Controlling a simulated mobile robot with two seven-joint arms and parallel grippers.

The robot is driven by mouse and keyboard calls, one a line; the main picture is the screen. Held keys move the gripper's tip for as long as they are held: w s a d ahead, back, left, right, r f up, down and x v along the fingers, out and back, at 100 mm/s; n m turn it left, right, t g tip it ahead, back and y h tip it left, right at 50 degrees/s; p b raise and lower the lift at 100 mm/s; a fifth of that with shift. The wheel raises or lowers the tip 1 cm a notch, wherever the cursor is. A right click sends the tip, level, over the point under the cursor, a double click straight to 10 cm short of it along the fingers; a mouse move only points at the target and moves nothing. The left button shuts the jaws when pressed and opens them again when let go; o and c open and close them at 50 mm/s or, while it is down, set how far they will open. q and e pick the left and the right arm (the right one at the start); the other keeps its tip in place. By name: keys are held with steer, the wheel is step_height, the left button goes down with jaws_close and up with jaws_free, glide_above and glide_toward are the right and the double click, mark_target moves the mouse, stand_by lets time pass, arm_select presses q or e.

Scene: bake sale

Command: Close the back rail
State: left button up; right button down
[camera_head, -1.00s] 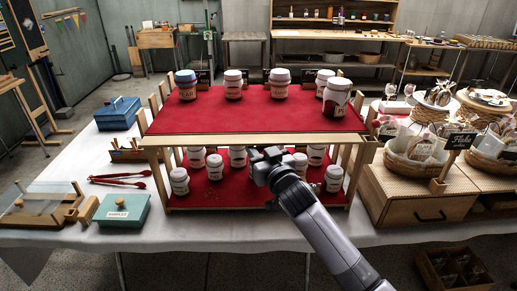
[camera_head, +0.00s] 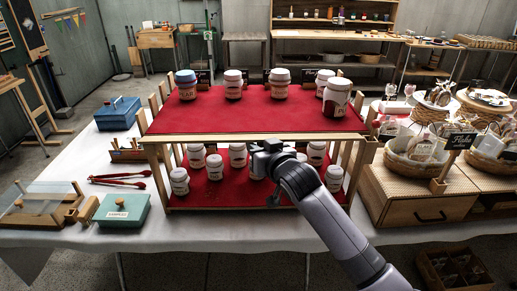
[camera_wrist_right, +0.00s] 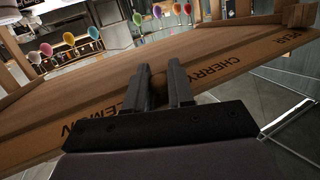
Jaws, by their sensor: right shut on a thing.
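A two-level wooden stand (camera_head: 200,139) with red cloth shelves stands on the white table. My right gripper (camera_head: 262,151) is at the stand's front, just below the upper shelf edge. In the right wrist view its fingers (camera_wrist_right: 164,88) are shut on a small brown wooden part at a long wooden strip (camera_wrist_right: 205,82) lettered LEMON, CHERRY and more. The held part is mostly hidden between the fingers. I cannot tell which piece is the back rail. My left gripper is not in view.
Jars (camera_head: 233,85) stand on the upper shelf and more jars (camera_head: 179,181) on the lower, close around my gripper. A teal box (camera_head: 122,212) and red tongs (camera_head: 120,181) lie left. A wooden drawer box (camera_head: 415,212) and baskets (camera_head: 490,151) stand right.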

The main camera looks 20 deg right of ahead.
mark_target(254, 137)
steer(key=r+g, duration=0.1)
steer(key=g, duration=0.1)
steer(key=m+g, duration=0.1)
steer(key=g, duration=0.1)
steer(key=shift+r, duration=0.4)
steer(key=g, duration=0.1)
steer(key=r+g, duration=0.1)
steer(key=shift+m+g+y, duration=0.3)
steer(key=shift+m+g, duration=0.1)
steer(key=g, duration=0.2)
steer(key=r+m+g, duration=0.1)
steer(key=shift+w+r+g+y, duration=0.1)
steer(key=shift+w+g+y, duration=0.2)
steer(key=shift+g+y, duration=0.1)
steer(key=shift+w+d+r+g, duration=0.1)
steer(key=shift+r+g, duration=0.05)
steer(key=shift+g, duration=0.45)
steer(key=shift+w+d+r+m+g+y, duration=0.15)
steer(key=shift+w+m+g+y, duration=0.1)
steer(key=shift+g, duration=0.35)
steer(key=shift+w+a+r+m+g+y, duration=0.15)
steer(key=shift+g+y, duration=0.1)
steer(key=shift+g, duration=0.35)
steer(key=shift+d, duration=0.1)
steer(key=c, duration=1.3)
jaws_free()
